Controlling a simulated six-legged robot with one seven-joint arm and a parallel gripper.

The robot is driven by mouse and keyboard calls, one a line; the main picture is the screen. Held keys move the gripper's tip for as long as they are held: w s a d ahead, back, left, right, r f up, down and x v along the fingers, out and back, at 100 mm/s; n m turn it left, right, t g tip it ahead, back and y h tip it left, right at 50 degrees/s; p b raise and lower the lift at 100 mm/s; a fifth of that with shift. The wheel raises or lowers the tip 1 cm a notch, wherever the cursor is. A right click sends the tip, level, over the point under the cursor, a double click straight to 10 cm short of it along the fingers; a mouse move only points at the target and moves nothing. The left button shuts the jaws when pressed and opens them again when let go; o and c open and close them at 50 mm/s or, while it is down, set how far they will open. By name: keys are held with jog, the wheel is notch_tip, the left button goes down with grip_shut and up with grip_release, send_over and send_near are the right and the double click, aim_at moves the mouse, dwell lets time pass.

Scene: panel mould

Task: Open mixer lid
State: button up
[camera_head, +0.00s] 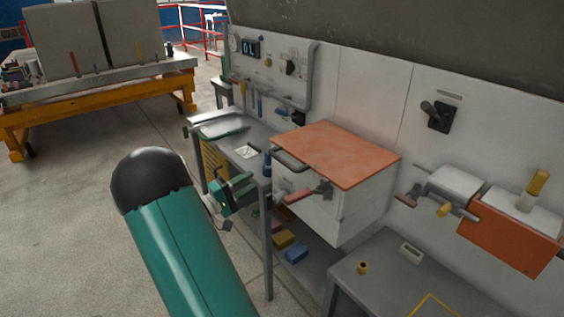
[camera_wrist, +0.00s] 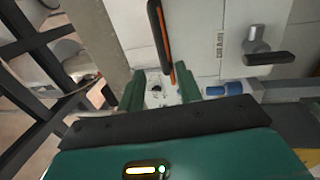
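The mixer (camera_head: 335,205) is a pale box with a flat orange lid (camera_head: 345,150) lying shut on top. A grey bar handle (camera_head: 290,160) stands out from the lid's left edge. In the wrist view a dark handle bar (camera_wrist: 157,35) shows at top centre, beside a thin orange edge. My green gripper (camera_head: 236,192) is in front of the mixer's left side, below and left of the handle. In the wrist view, my gripper's two fingers (camera_wrist: 160,92) are apart with nothing held between them. The handle lies beyond the fingertips; I cannot tell the exact gap.
A lever (camera_head: 305,193) projects from the mixer's front; a lever also shows in the wrist view (camera_wrist: 270,57). A grey bench (camera_head: 225,135) stands left of the mixer, a grey table (camera_head: 385,280) at front right.

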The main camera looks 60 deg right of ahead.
aim_at(283, 159)
jog(key=x, duration=1.3)
jog(key=shift+s+d, duration=0.1)
jog(key=shift+d, duration=0.2)
grip_shut()
